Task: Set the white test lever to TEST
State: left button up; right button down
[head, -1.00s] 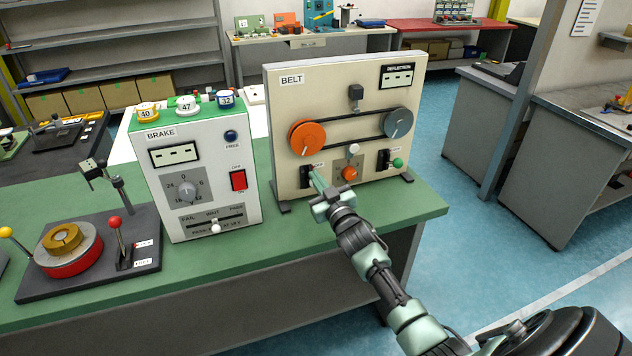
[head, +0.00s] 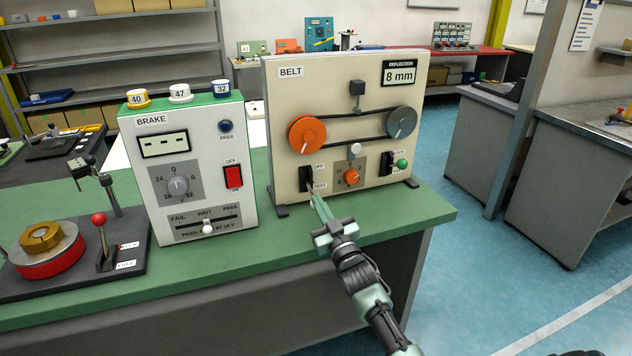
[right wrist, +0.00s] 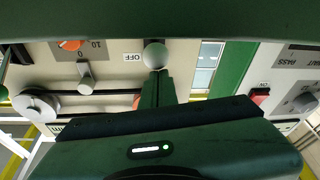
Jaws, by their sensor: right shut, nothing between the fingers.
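The BELT panel (head: 340,76) stands on the green bench, its display (head: 400,73) reading 8 mm. Its lower-left black switch plate (head: 306,179) carries OFF and TEST labels. I cannot make out the white lever there in the head view. In the right wrist view, upside down, a white ball knob (right wrist: 155,54), seemingly the lever's, is beside the OFF label and against my fingers or just behind them. My right gripper (head: 314,198) is shut and empty, tip at the TEST end of the plate. Contact is unclear. My left gripper is not in view.
The BRAKE box (head: 190,165) stands left of the panel. An orange dial (head: 352,177) and a green knob (head: 402,164) are right of the switch. A red-knobbed fixture (head: 99,220) is at the far left. The bench's right end is clear.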

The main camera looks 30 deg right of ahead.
jog(key=shift+f+b, duration=0.35)
jog(key=shift+f, duration=0.4)
jog(key=shift+w, duration=0.1)
jog(key=v, duration=0.8)
jog(key=shift+b, duration=0.3)
jog(key=shift+f, duration=0.15)
